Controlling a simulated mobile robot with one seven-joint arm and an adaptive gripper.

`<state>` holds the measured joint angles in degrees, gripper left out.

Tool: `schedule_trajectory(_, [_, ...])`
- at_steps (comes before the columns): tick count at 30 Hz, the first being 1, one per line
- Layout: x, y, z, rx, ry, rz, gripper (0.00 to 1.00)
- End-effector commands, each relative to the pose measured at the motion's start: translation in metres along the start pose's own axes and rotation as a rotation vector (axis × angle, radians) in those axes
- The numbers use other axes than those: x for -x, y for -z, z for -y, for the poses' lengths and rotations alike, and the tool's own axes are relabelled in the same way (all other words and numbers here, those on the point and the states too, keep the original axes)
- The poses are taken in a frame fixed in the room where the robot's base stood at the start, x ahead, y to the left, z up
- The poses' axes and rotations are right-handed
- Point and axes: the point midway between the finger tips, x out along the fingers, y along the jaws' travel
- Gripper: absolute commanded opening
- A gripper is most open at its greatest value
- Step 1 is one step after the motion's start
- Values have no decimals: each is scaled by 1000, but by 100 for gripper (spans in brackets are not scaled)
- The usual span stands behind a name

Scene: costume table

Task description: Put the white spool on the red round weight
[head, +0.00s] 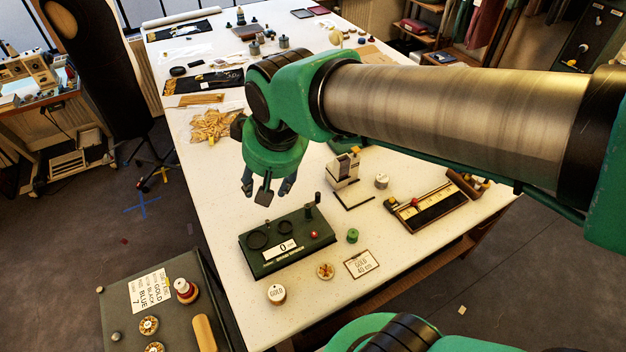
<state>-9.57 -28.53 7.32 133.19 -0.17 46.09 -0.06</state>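My gripper (267,190) hangs above the white table, behind the dark green device, with its fingers pointing down and apart. No object shows between them. A white spool-like cylinder marked GOLD (277,294) stands upright near the table's front edge. A second small white cylinder (381,181) stands right of the white-and-black stand. A red round piece with a white top (185,290) stands on the dark green case at lower left; I cannot tell whether this is the red weight.
The dark green device (280,245) with a 0 card stands below my gripper in the picture. Nearby are a green spool (352,235), a GOLD card (361,263), a round patterned piece (325,271) and a white-and-black stand (347,175). My arm crosses the upper right.

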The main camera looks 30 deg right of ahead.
Motion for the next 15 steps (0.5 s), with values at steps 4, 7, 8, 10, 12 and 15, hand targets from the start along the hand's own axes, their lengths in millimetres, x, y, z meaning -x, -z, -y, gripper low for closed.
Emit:
schedule_trajectory(4, [32, -30, -23, -60, -24, -44, 48])
schedule_trajectory(7, [48, -50, -34, -93, -39, -67, 48])
schedule_trajectory(8, [52, -56, -36, -102, -44, -74, 48])
schedule_trajectory(10, [60, -67, -41, -121, -52, -87, 48])
schedule_trajectory(12, [65, -77, -45, -136, -59, -96, 48])
schedule_trajectory(15, [70, -85, -48, -148, -66, -105, 48])
